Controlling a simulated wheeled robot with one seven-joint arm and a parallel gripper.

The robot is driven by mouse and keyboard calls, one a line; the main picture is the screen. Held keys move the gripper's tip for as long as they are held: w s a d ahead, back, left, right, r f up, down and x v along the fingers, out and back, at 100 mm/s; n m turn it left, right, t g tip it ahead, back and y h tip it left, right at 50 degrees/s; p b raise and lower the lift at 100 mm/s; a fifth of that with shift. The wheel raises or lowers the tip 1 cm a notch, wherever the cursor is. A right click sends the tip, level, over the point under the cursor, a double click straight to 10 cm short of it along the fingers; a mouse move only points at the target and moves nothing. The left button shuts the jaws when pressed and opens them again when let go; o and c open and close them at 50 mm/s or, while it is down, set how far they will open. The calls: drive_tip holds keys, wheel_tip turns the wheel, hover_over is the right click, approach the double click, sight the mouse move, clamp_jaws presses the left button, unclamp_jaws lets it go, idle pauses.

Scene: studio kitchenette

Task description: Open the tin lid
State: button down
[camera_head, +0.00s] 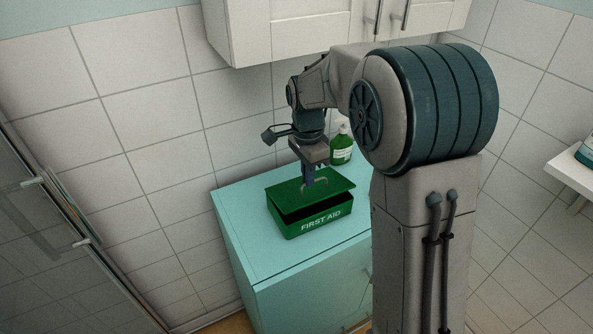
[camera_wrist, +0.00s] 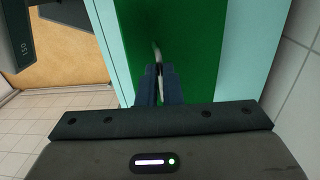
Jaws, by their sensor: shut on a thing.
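The green first aid tin (camera_head: 313,221) stands on the turquoise cabinet top. My gripper (camera_head: 308,179) points down over the lid and is shut on the lid's handle (camera_head: 319,182). In the wrist view my gripper (camera_wrist: 158,82) closes around the pale handle (camera_wrist: 156,52), with the green lid (camera_wrist: 200,45) filling the middle. The inside of the tin is too dark to make out.
A green bottle (camera_head: 341,148) with a white label stands behind the tin on the turquoise cabinet (camera_head: 243,238). White wall cupboards (camera_head: 300,28) hang above. A glass door (camera_head: 60,230) is at left, and a white shelf (camera_head: 573,168) at right.

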drive_tip(key=shift+w+a+r+p, duration=0.2)
drive_tip(key=shift+w+r+p, duration=0.2)
drive_tip(key=shift+w+r, duration=0.15)
drive_tip(key=shift+w, duration=0.1)
drive_tip(key=c, duration=1.6)
unclamp_jaws()
